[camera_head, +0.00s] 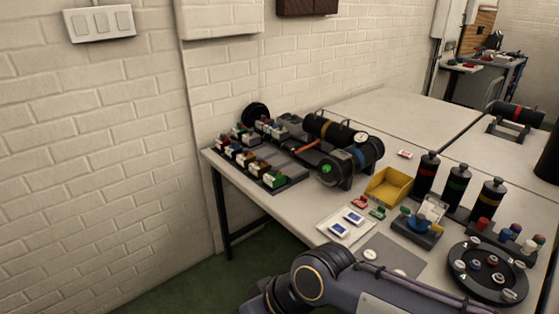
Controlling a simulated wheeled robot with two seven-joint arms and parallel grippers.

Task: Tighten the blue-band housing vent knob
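A dark cylindrical housing with a blue band (359,157) lies on its side on the table, left of the yellow bin. A green round part (326,169) shows on its near-left end; I cannot tell if this is the vent knob or how tight it is. A white-faced gauge (361,138) shows at the top of the housings. A second dark housing with an orange band (328,131) lies behind it. One of my arms crosses the bottom of the view, in front of the table.
The yellow bin (389,187) is right of the housing. Racks of small coloured blocks (250,165) stand left. Dark bottles (457,188), a round black tray (487,273) and white cards (346,223) fill the right and front. A brick wall is behind.

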